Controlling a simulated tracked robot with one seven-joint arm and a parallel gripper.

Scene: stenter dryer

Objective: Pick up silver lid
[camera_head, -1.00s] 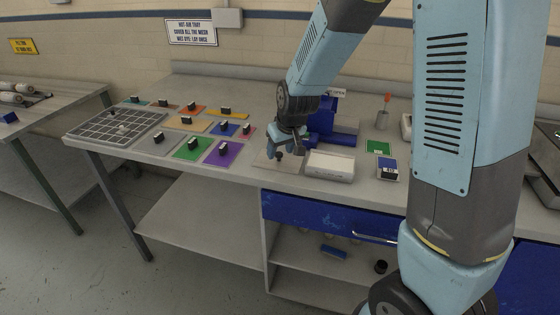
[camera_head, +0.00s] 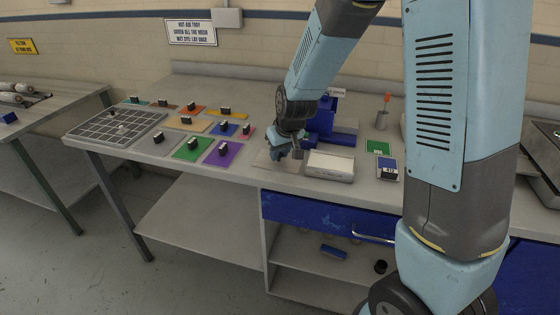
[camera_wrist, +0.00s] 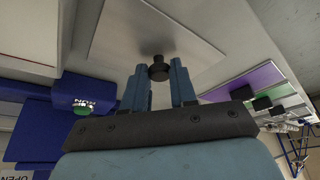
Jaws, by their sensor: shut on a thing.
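The silver lid (camera_head: 266,163) is a flat grey plate with a black knob, at the bench's front edge. It fills the upper middle of the wrist view (camera_wrist: 120,35), where its black knob (camera_wrist: 159,69) sits at my fingertips. My gripper (camera_head: 284,153) is over the lid and hides its knob in the head view. In the wrist view, the two blue fingers of my gripper (camera_wrist: 159,76) stand on either side of the knob and are shut on it. I cannot tell whether the lid touches the bench.
A white box (camera_head: 330,166) stands just right of the lid, with a blue device (camera_head: 330,128) behind. Several coloured plates with black knobs, including a purple one (camera_head: 223,152), lie to the left. A mesh tray (camera_head: 112,125) is farther left.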

